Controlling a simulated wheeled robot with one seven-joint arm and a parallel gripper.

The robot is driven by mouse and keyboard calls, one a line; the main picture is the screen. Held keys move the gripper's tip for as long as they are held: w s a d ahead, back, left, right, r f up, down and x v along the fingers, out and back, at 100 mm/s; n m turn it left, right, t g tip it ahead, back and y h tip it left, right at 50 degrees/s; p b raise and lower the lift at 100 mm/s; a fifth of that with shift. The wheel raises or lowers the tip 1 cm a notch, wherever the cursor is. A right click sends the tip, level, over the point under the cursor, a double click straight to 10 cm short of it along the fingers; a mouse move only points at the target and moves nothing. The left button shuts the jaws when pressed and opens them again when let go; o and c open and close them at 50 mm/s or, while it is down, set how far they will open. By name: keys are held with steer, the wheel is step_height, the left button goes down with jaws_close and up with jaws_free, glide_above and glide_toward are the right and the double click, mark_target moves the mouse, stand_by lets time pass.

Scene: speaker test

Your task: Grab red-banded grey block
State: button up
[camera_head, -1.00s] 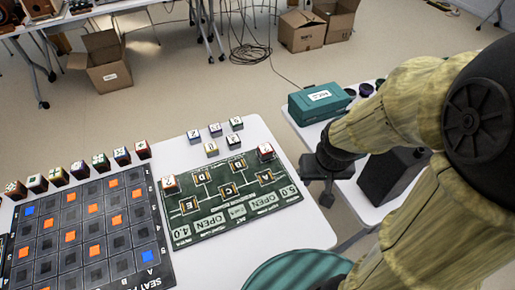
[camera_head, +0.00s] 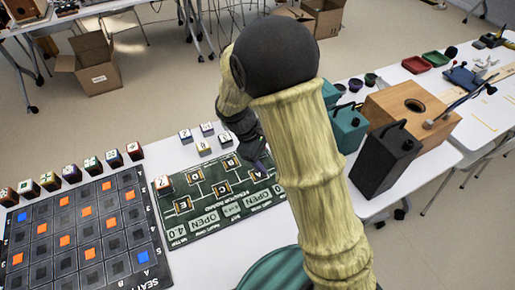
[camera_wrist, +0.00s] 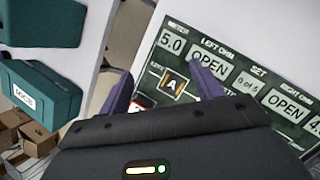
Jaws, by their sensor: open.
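My gripper (camera_head: 258,160) is over the far right corner of the green board (camera_head: 205,222), partly hidden by my arm. In the wrist view my gripper (camera_wrist: 162,75) shows two purple fingers spread apart. A small white-topped block with red (camera_wrist: 141,103) shows beside the left finger, mostly hidden by the gripper body; I cannot tell whether they touch. Another pale-topped block with a red side (camera_head: 163,184) stands at the board's left edge in the head view. Which of these is the red-banded grey block is unclear.
Several small blocks (camera_head: 203,146) stand behind the board. A dark grid board (camera_head: 85,225) with orange and blue squares lies left, with a row of blocks behind it. A teal box (camera_wrist: 38,93), a black canister (camera_head: 386,160) and a wooden box (camera_head: 425,105) are to the right.

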steer(key=w+a+f+n+t+h, duration=0.1)
steer(key=a+n+t+h, duration=0.1)
steer(key=a, duration=0.3)
steer(key=w+a+f+n+t+h, duration=0.2)
steer(key=a+n+h, duration=0.1)
steer(key=a+n, duration=0.2)
steer(key=w+a+f+n+t+h, duration=0.2)
steer(key=a+n, duration=0.1)
steer(key=a, duration=0.4)
steer(key=shift+w+n, duration=0.1)
steer(key=shift+n, duration=0.2)
steer(key=shift+d, duration=0.1)
steer(key=p+x, duration=0.1)
steer(key=x, duration=1.1)
steer(key=shift+w+d+r+p, duration=0.1)
steer(key=shift+d+p, duration=0.1)
steer(key=shift+p, duration=0.1)
steer(key=shift+w+r+p+x, duration=0.1)
steer(key=shift+w+p+x, duration=0.05)
steer(key=shift+x, duration=0.7)
steer(key=shift+w+r+p+x, duration=0.1)
steer(key=shift+p+x, duration=0.1)
steer(key=shift+x, duration=0.65)
steer(key=shift+w+r+p+x, duration=0.1)
steer(key=shift+w+p+x, duration=0.05)
steer(key=shift+x, duration=0.7)
